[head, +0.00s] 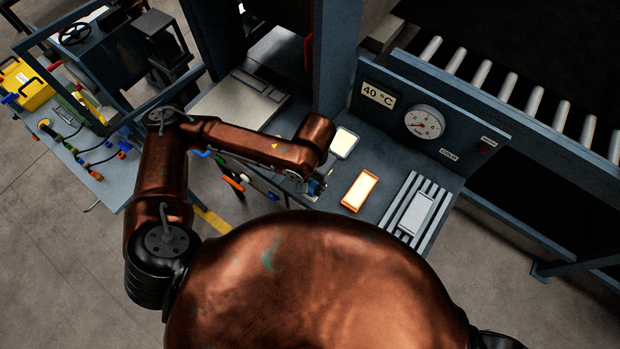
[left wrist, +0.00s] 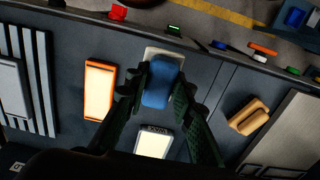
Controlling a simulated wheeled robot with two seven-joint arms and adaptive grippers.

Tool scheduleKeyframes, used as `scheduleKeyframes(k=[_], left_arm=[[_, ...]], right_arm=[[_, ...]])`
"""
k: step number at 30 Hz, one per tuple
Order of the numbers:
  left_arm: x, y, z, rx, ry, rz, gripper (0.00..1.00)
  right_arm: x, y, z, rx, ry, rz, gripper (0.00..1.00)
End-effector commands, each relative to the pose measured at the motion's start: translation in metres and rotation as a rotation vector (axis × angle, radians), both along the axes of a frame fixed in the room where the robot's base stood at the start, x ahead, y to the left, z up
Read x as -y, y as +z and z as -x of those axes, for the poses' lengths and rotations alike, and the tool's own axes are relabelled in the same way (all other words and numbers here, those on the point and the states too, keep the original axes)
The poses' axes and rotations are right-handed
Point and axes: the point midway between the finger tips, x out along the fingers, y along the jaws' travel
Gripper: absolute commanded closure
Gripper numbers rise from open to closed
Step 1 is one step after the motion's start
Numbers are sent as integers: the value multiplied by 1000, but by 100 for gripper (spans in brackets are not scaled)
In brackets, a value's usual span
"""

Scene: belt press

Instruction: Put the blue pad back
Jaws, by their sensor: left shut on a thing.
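The blue pad (left wrist: 157,84) is between the two dark fingers of my left gripper (left wrist: 155,92) in the left wrist view. The gripper is shut on it. A pale plate (left wrist: 163,53) shows behind the pad's far end; I cannot tell whether the pad touches it. In the head view my left gripper (head: 314,186) is low over the bench's near edge, left of the orange-framed pale panel (head: 360,190), and my arm hides most of it. My right gripper is not in view.
A pale panel (head: 344,142) lies behind the gripper. A slatted rack (head: 433,187) with a grey block (head: 416,213) is at right. A tan handled block (left wrist: 249,117) sits beside a metal plate (left wrist: 290,130). A dial gauge (head: 424,122) and rollers stand at the back.

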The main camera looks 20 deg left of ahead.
Motion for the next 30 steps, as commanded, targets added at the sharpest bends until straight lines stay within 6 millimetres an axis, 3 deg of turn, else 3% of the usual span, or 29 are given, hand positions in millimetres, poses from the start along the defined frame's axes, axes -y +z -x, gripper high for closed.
scheduleKeyframes(k=[3,12,20,27,30], left_arm=[[-13,-8,-28,1,8,-3,97],[-26,-53,-61,2,2,-2,97],[-31,-68,-72,1,1,-2,97],[-31,-97,-72,3,-2,-1,97],[-30,-99,-72,3,-3,0,97]], right_arm=[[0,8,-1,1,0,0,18],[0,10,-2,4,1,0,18],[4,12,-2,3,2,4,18],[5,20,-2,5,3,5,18],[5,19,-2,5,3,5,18]])
